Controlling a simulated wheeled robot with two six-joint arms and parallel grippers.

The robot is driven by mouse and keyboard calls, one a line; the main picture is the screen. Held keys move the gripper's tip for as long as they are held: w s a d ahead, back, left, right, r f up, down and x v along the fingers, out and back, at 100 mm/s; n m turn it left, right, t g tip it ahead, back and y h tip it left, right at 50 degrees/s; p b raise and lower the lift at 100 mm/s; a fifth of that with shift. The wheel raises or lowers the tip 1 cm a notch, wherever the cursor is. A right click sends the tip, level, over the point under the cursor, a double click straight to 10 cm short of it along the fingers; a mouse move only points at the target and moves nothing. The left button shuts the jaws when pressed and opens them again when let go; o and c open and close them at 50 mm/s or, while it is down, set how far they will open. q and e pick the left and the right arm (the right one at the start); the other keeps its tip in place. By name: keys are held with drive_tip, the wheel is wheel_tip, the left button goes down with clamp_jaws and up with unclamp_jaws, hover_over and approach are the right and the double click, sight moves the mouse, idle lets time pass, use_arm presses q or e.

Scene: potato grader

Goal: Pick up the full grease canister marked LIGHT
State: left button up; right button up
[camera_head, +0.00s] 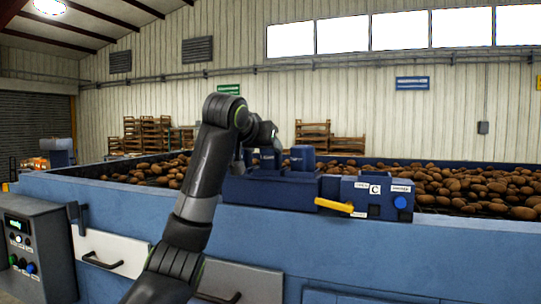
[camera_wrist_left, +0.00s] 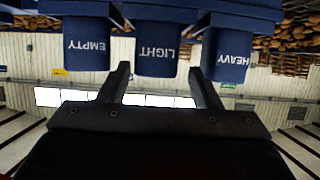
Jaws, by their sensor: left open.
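The canister marked LIGHT (camera_wrist_left: 157,64) is dark blue and hangs upside down in the left wrist view, between canisters marked EMPTY (camera_wrist_left: 87,45) and HEAVY (camera_wrist_left: 227,55). My left gripper (camera_wrist_left: 160,76) is open, with one finger to each side of the LIGHT canister's near end. I cannot tell whether the fingers touch it. In the head view, my left wrist (camera_head: 262,134) is at the dark blue canister holder (camera_head: 255,190) and partly hides the canisters. One canister (camera_head: 302,158) shows clear to its right. My right gripper is out of view.
The holder sits on the blue grader wall (camera_head: 130,200), with potatoes (camera_head: 465,185) behind. A control box (camera_head: 385,195) with a yellow lever (camera_head: 334,205) and a blue button stands right of the holder. A grey panel (camera_head: 35,245) stands at the left.

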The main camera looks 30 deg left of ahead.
sight(271, 152)
use_arm(q)
drive_tip(key=p+x, duration=0.3)
drive_tip(key=x, duration=0.1)
drive_tip(key=shift+w+d+r+p, duration=0.1)
drive_tip(key=shift+w+d+p, duration=0.1)
drive_tip(key=shift+p, duration=0.1)
drive_tip(key=shift+w+a+f, duration=0.2)
drive_tip(key=shift+w+f, duration=0.05)
drive_tip(key=shift+w, duration=0.15)
drive_tip(key=shift+d, duration=0.1)
drive_tip(key=shift+c, duration=0.6)
drive_tip(key=c, duration=0.7)
drive_tip(key=shift+c, duration=0.4)
drive_tip(key=shift+r, duration=0.1)
